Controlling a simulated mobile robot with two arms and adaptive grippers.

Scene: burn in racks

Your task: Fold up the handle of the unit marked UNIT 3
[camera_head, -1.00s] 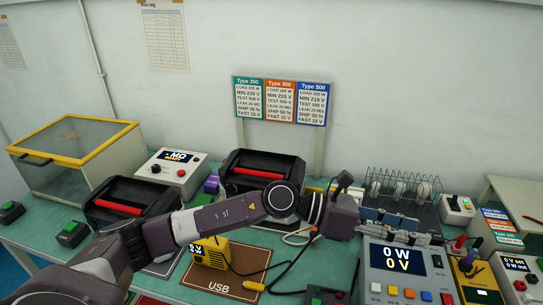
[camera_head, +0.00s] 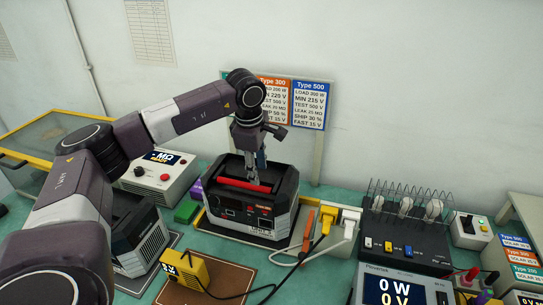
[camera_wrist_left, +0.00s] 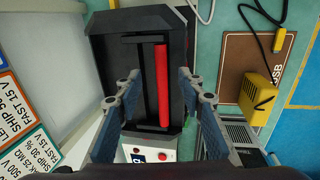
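The unit with a label that seems to read UNIT 3 (camera_head: 282,212) is a black and grey box on the bench, left of the white sockets. Its red handle (camera_head: 240,185) lies low across the top. My left gripper (camera_head: 256,178) points down just above the handle, and its fingertips partly cover the unit's top. In the left wrist view the fingers (camera_wrist_left: 158,76) are open, one on each side of the red handle bar (camera_wrist_left: 162,95), with gaps visible. I cannot tell whether a finger touches anything. My right gripper is not in view.
Another black unit (camera_head: 140,235) stands left, partly behind my arm. A yellow adapter (camera_head: 187,272) and cables lie in front. A yellow plug (camera_head: 327,220) and white sockets (camera_head: 347,225) stand close right. Type signs (camera_head: 308,105) rise behind the unit.

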